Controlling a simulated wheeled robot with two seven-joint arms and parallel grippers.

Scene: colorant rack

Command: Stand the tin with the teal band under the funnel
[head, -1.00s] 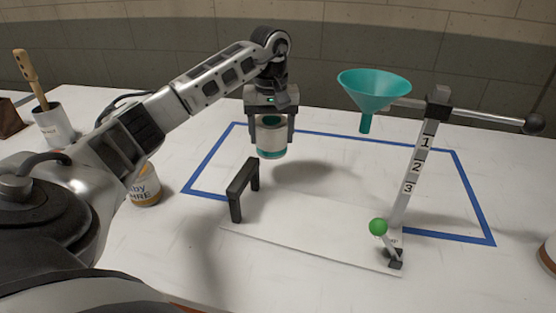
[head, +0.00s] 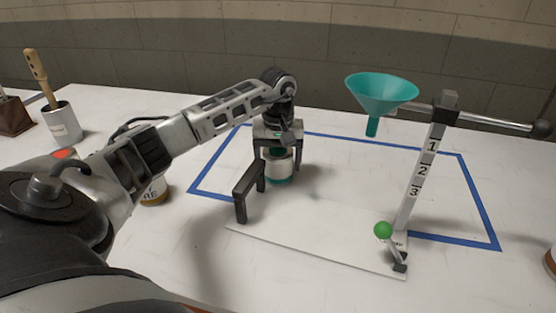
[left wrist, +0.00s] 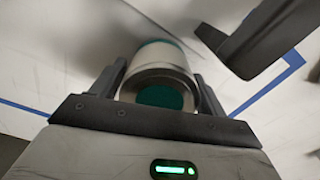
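The tin with the teal band (head: 279,168) is white, with a teal band at its bottom edge. It is upright inside the blue outline, low over the table; I cannot tell whether it touches it. My left gripper (head: 279,158) is shut on it from above, one finger on each side. The left wrist view shows the tin (left wrist: 160,76) between the fingers, with a teal round top end. The teal funnel (head: 381,94) hangs from a stand to the right of the tin and higher. My right gripper is not in view.
A black bracket (head: 241,196) stands just in front of the tin on a white base plate (head: 310,243). The numbered post (head: 420,172) and a green-knobbed lever (head: 383,230) stand at right. Another tin (head: 154,192) is partly behind my left arm. Table right of the held tin is clear.

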